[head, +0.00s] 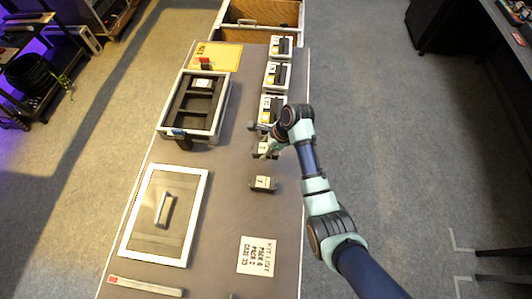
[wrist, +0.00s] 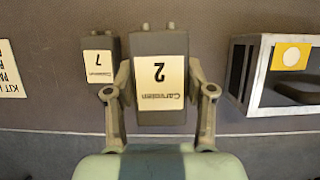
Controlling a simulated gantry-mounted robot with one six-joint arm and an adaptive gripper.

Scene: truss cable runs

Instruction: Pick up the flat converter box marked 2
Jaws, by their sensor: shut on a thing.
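The flat converter box marked 2 (wrist: 159,42) is dark grey with a pale label, seen from above in the wrist view. My gripper (wrist: 160,76) has one finger on each side of it and is shut on it. In the head view the same box (head: 260,152) is partly covered by my gripper (head: 266,146). I cannot tell whether it rests on the table or is just above it. A smaller dark box (wrist: 98,45), its label mark looking like a 7 or 1, sits to the left in the wrist view; in the head view it lies nearer the front (head: 263,184).
Several white-framed units (head: 270,110) line the table's right side behind my gripper. A tray with compartments (head: 163,130) stands at left. A framed panel with a handle (head: 137,230) and a kit list card (head: 257,256) lie nearer the front. The middle of the table is clear.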

